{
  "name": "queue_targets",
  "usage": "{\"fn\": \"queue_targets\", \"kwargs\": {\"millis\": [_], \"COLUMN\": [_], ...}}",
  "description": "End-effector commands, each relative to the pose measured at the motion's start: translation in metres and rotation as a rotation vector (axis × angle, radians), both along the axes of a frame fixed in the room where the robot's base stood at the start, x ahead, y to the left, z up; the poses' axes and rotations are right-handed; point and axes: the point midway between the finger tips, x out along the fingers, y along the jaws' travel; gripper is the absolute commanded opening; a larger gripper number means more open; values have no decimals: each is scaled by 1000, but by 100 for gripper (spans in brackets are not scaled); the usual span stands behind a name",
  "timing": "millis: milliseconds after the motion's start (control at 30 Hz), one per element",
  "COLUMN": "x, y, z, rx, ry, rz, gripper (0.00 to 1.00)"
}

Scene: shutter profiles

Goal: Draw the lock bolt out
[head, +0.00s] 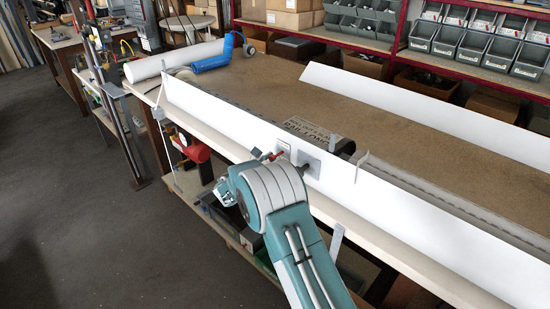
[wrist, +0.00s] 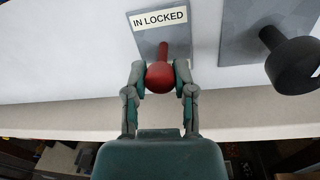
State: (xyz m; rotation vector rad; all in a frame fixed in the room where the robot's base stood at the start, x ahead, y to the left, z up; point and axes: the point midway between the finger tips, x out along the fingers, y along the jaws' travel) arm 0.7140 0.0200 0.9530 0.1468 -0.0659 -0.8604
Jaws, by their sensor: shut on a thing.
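The lock bolt (wrist: 160,76) has a red ball knob on a red stem and comes out of a grey plate (wrist: 146,34) labelled "IN LOCKED" in the wrist view. My gripper (wrist: 159,80) is shut on the knob, one finger on each side of it. The stem still meets the plate; how deep it sits cannot be told. In the head view the red bolt (head: 275,155) shows small on the white panel (head: 225,120), with my arm in front and the fingertips hard to make out.
A black knob (wrist: 292,62) on a second grey plate stands close to the right of the bolt. The panel stands along the front edge of a long workbench (head: 225,155). A blue tool (head: 215,58) and a white roll lie at its far left end. Open floor lies left.

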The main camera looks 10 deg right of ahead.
Motion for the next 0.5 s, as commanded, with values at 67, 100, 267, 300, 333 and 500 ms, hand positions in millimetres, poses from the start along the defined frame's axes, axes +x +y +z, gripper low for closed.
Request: {"fn": "queue_targets", "kwargs": {"millis": [67,100,267,300,333,500], "x": [0,0,0,0,0,0], "y": [3,3,3,3,2,1], "z": [0,0,0,0,0,0], "rx": [-1,-1,0,0,0,0], "ry": [-1,-1,0,0,0,0], "rz": [5,5,4,4,4,2], "gripper": [0,0,70,70,70,70]}}
